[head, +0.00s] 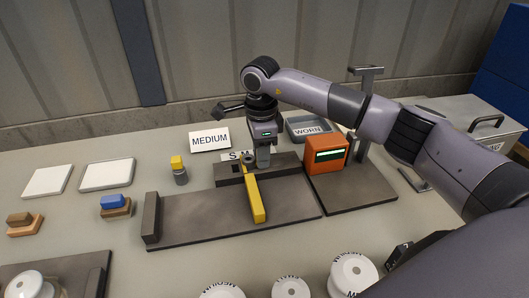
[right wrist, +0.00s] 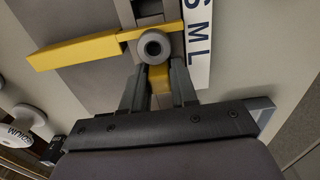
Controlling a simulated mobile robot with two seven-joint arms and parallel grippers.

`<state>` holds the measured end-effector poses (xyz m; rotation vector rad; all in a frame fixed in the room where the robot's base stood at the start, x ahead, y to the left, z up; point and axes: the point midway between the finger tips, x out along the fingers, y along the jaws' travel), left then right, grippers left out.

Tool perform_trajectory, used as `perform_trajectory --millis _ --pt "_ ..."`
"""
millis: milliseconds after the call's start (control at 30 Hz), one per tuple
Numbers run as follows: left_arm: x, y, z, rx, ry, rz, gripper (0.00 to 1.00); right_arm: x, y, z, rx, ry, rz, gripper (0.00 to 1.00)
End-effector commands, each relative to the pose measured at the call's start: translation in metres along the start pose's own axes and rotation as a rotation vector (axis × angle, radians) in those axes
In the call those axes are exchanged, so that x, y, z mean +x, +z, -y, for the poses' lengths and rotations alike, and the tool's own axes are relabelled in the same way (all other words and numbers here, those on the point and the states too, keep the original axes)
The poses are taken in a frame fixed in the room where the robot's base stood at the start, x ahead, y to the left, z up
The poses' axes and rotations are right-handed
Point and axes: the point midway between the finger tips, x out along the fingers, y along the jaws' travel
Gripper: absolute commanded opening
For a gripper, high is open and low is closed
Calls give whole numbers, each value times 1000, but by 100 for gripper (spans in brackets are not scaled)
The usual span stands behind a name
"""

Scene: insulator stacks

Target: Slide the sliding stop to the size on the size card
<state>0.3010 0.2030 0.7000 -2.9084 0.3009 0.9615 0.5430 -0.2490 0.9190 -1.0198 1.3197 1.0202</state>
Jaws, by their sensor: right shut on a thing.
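The sliding stop is a yellow bar (head: 257,203) with a round grey knob; it lies across the dark measuring board (head: 190,218). The bar (right wrist: 75,52) and knob (right wrist: 154,45) also show in the right wrist view. My right gripper (head: 263,163) is shut on the stop by the knob, its fingers (right wrist: 157,75) on either side. The scale strip (right wrist: 196,45) reads S, M, L; the bar's far end appears near M, exact alignment unclear. In the head view my gripper hides L. The size card (head: 209,139) reads MEDIUM. My left gripper is out of view.
An orange box with a lit display (head: 326,154) stands just right of the board. Behind is a grey tray (head: 310,128) labelled WORN. A yellow-topped weight (head: 179,170) and white pads (head: 107,174) are left. Several white insulators (head: 352,273) stand along the front.

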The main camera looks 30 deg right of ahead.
Motion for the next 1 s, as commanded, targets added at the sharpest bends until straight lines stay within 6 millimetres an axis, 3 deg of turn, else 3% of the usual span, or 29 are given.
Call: perform_trajectory --millis 33,67,100,467,800,1000 --pt "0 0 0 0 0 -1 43 -1 0 0 0 -1 1 0" --pt "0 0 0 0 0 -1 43 -1 0 0 0 -1 1 34" --pt "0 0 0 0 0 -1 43 -1 0 0 -1 -1 1 47" --pt "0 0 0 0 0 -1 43 -4 0 0 -1 -3 1 49" --pt "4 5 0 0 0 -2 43 -55 0 1 -1 -5 2 49" --pt "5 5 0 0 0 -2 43 -71 0 0 -1 -1 1 49"
